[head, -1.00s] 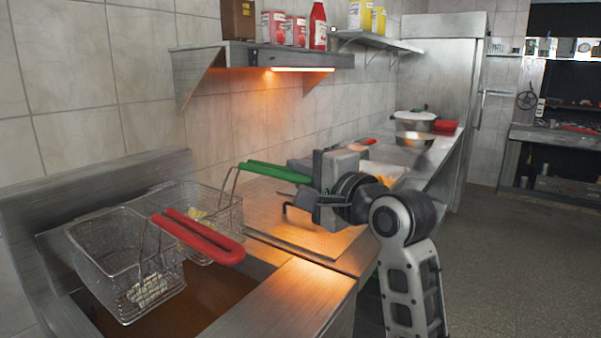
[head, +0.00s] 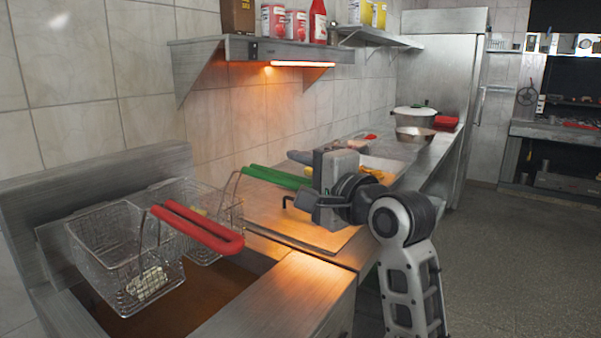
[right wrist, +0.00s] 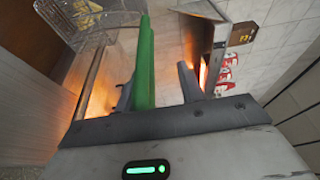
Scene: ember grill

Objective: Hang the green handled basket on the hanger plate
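The green handled basket (head: 228,212) is a wire basket at the right of the fryer, behind the red-handled one, with its green handle (head: 275,177) slanting right toward my right gripper (head: 300,196). In the right wrist view, the green handle (right wrist: 145,65) runs between the two fingers of my right gripper (right wrist: 157,88). It lies close against the left finger, and a gap shows to the right finger, so the gripper is open. The hanger plate appears to be the metal plate (head: 52,243) behind the baskets, largely hidden by them. My left gripper is not in view.
A second wire basket (head: 105,235) with a red handle (head: 198,228) is over the oil (head: 200,300) in front. A heat-lamp shelf (head: 212,55) hangs above. The metal counter (head: 290,290) is clear in front; pots (head: 414,118) stand farther back.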

